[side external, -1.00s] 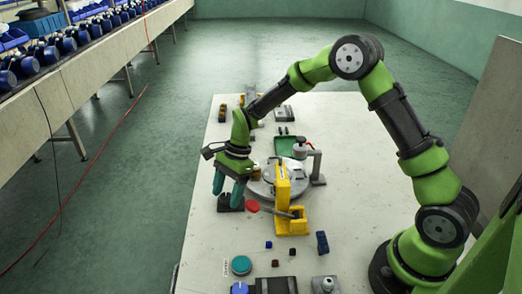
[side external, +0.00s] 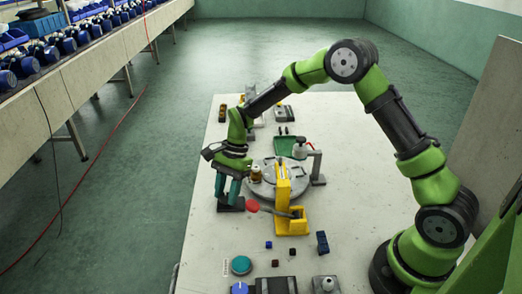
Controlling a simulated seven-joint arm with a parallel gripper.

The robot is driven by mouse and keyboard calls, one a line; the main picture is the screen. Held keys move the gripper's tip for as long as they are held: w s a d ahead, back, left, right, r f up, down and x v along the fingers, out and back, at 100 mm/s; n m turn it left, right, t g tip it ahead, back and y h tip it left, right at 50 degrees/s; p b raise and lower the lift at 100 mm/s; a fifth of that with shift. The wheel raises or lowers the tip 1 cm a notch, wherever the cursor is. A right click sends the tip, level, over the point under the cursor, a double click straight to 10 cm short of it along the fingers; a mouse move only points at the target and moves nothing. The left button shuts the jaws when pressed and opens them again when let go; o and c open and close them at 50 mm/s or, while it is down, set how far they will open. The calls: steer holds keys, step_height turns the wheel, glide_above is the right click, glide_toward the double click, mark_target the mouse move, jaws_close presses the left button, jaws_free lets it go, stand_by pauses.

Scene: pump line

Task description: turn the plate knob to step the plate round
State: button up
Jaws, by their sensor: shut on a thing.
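The round grey plate (side external: 294,190) lies near the middle of the white table, partly behind a yellow stand. A small brass-coloured piece (side external: 256,174) sits at its left edge. My gripper (side external: 228,203) points down just left of the plate, over a dark block (side external: 238,207) on the table. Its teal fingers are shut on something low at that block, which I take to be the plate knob. The fingers hide the knob, so its shape and angle cannot be seen.
The yellow stand (side external: 293,222) with a lever and red disc (side external: 252,206) is close to my gripper's right. A grey post (side external: 318,167) and green tray (side external: 287,145) stand by the plate. Small blocks, a teal button (side external: 241,265) and a blue dial (side external: 239,288) lie in front.

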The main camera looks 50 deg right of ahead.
steer(key=n+g, duration=0.1)
steer(key=n, duration=0.2)
steer(key=shift+w+n+h, duration=0.15)
steer(key=shift+n+h, duration=0.15)
steer(key=n, duration=0.2)
steer(key=n+g+h, duration=0.1)
steer(key=n, duration=0.1)
steer(key=shift+w+a+n+g, duration=0.1)
steer(key=shift+n+g, duration=0.2)
steer(key=n, duration=0.2)
steer(key=n+h, duration=0.1)
steer(key=n, duration=0.1)
steer(key=shift+a+g+h, duration=0.1)
steer(key=shift+g+h, duration=0.2)
steer(key=shift+g, duration=0.1)
steer(key=shift+n+h, duration=0.6)
steer(key=shift+n, duration=1.2)
steer(key=o, duration=1)
steer(key=shift+r, duration=0.1)
